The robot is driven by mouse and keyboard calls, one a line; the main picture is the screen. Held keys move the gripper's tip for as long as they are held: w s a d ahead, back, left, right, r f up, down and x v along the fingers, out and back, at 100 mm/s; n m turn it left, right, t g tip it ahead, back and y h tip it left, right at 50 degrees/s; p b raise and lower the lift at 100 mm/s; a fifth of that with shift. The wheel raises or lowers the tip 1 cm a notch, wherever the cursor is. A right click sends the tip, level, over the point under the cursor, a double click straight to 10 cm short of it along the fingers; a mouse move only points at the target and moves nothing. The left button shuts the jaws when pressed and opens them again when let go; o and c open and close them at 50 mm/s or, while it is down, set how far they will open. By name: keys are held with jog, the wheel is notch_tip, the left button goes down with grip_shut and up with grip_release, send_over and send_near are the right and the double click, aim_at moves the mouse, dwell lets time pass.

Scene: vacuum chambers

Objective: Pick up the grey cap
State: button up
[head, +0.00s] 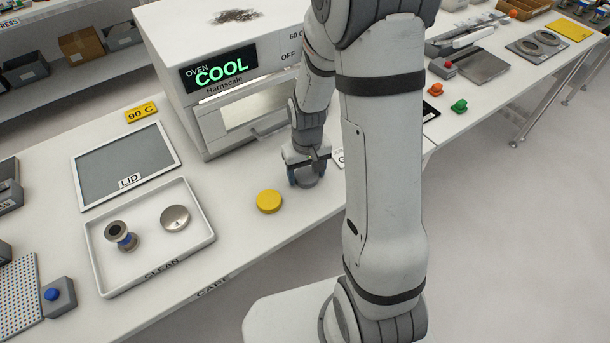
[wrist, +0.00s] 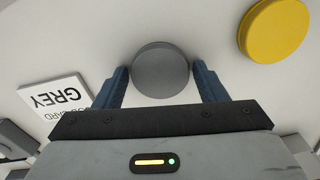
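The grey cap (wrist: 161,70) is a round, flat-topped disc on the white bench. In the wrist view it sits between the two blue fingers of my gripper (wrist: 161,66), with a narrow gap at each side. My gripper is open and low around the cap.
A yellow cap (head: 269,201) lies to the left of my gripper; it also shows in the wrist view (wrist: 273,30). A GREY label card (wrist: 55,103) lies beside the grey cap. The oven (head: 230,85) stands behind; the CLEAN tray (head: 152,277) is further left.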

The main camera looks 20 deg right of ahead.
jog(key=c, duration=0.6)
